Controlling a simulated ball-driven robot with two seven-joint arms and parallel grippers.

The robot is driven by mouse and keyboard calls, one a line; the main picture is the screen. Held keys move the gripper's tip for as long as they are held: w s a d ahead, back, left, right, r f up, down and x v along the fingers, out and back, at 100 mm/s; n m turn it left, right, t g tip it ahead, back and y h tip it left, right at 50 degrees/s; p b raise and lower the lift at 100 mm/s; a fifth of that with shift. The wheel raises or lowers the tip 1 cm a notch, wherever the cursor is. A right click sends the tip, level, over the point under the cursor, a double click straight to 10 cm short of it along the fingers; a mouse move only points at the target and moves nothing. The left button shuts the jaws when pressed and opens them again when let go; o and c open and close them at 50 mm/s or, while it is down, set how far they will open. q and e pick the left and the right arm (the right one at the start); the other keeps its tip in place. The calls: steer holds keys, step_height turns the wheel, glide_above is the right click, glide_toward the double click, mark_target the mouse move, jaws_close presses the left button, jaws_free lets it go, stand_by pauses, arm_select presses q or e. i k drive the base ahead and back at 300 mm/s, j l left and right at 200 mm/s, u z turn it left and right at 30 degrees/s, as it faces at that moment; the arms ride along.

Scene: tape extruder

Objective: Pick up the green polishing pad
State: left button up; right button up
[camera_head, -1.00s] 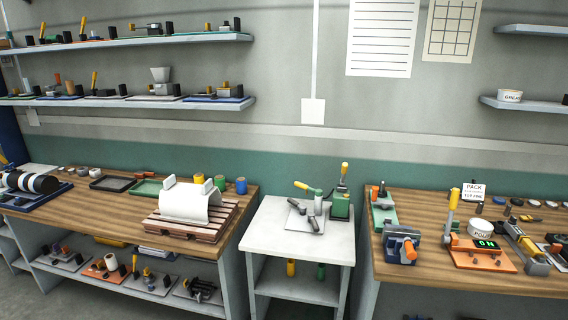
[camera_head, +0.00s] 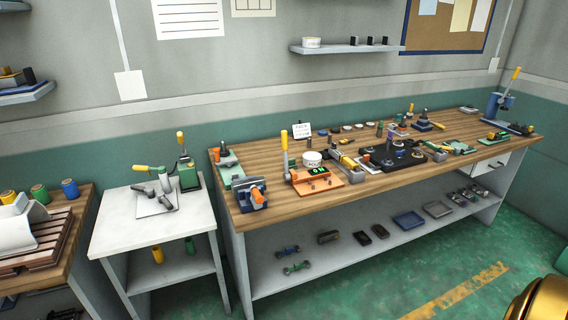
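I cannot pick out a green polishing pad for certain; the items on the long wooden bench (camera_head: 285,205) are small from here. A row of small round discs (camera_head: 347,128) in dark and pale tones lies along the back of this bench, beside a white sign (camera_head: 301,131). Their exact colours are hard to tell. Neither of my grippers is in view.
An orange scale (camera_head: 316,181) and a blue-grey vise (camera_head: 252,194) stand at the bench's left end. A white side table (camera_head: 120,235) holds a green press (camera_head: 188,177). A lower shelf (camera_head: 345,250) carries trays. Green floor (camera_head: 400,285) is open in front.

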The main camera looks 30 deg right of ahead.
mark_target(292, 164)
steer(key=z, duration=1.35)
steer(key=i+l, duration=0.1)
steer(key=i, duration=0.1)
